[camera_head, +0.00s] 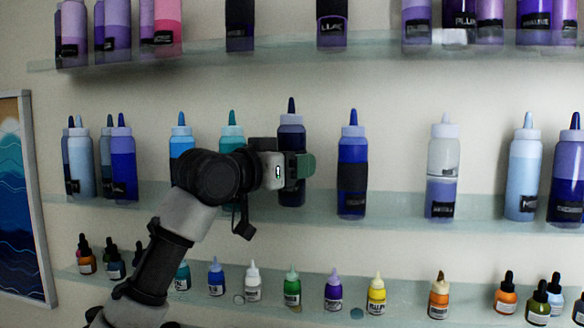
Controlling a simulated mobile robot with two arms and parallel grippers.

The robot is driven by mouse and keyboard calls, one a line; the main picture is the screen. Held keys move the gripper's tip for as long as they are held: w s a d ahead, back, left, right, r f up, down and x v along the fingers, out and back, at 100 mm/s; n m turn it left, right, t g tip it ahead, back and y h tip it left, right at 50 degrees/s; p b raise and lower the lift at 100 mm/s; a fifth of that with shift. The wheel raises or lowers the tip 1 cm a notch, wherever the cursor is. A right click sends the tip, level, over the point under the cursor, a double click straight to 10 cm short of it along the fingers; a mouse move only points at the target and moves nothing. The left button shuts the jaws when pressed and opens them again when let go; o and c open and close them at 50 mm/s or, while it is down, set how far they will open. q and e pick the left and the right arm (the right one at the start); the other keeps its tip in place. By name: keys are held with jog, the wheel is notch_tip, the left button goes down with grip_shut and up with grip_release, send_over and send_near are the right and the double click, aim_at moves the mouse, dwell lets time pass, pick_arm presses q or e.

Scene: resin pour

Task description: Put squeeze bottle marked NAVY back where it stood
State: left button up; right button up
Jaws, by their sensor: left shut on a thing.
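A dark navy squeeze bottle (291,136) with a dark pointed cap is upright at the middle glass shelf (400,215), between a teal-capped bottle (232,142) and a blue bottle (353,150). My left gripper (296,168) is shut around its body from the left; a green finger pad shows at its right side. The gripper hides the middle of the bottle, and I cannot read a NAVY label on it. The bottle's base is at about shelf level; I cannot tell whether it touches the glass. My right gripper is not in view.
More squeeze bottles stand along the middle shelf, including a half-clear one (442,165). My left arm passes in front of the lower shelf's small dropper bottles, such as a yellow one (376,295). An upper shelf (370,42) holds purple bottles. A framed wave picture (20,200) hangs left.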

pick_arm(q)
jog(key=shift+w+f+p, duration=0.15)
jog(key=shift+f+p, duration=0.45)
jog(key=shift+f, duration=0.25)
jog(key=o, duration=0.9)
jog(key=shift+f, duration=0.15)
jog(key=shift+r, duration=0.2)
jog(key=b+v, duration=0.5)
jog(key=v, duration=0.7)
